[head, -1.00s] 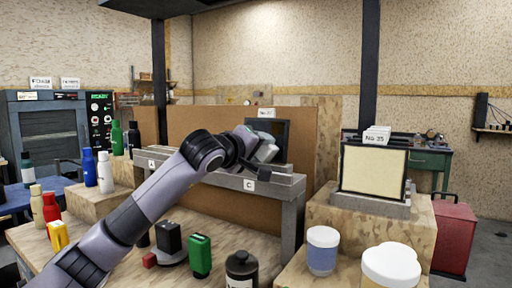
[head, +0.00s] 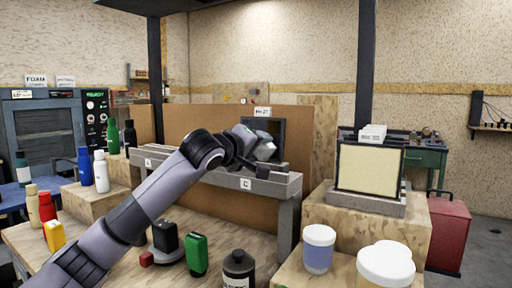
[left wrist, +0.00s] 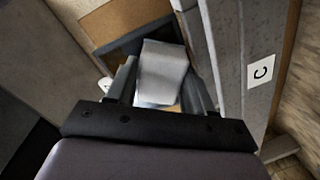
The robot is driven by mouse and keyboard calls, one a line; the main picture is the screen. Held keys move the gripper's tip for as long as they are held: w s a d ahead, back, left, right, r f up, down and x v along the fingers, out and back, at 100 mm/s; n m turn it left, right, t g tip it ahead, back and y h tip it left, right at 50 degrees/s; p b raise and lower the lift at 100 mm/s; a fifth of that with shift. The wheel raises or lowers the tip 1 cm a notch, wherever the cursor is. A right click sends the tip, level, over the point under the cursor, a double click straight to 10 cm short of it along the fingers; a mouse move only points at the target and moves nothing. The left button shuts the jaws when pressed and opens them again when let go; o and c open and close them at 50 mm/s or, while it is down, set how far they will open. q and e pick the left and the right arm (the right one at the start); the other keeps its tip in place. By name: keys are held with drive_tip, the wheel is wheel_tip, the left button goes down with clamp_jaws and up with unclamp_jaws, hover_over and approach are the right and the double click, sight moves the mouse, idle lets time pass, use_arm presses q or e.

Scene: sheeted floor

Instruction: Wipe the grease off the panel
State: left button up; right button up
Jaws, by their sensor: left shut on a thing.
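My left gripper (head: 258,148) is shut on a pale grey-white pad (left wrist: 162,72). The pad shows between both fingers in the left wrist view, where the gripper (left wrist: 160,90) fills the middle. In the head view the gripper is in front of a dark-framed panel (head: 276,128) standing behind the grey bench, and hides its lower left part. I cannot tell whether the pad touches this panel. A second panel, cream with a dark frame (head: 369,168), stands on a wooden block at right. No grease can be made out on either panel. My right gripper is out of view.
The grey bench (head: 286,186) with tags runs below the gripper. Several bottles and cans stand on the wooden table at left, with a black bottle (head: 238,268) in front. White-lidded tubs (head: 319,248) stand at front right. A red toolbox (head: 447,233) is beyond.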

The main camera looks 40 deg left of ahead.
use_arm(q)
drive_tip(key=shift+w, duration=0.55)
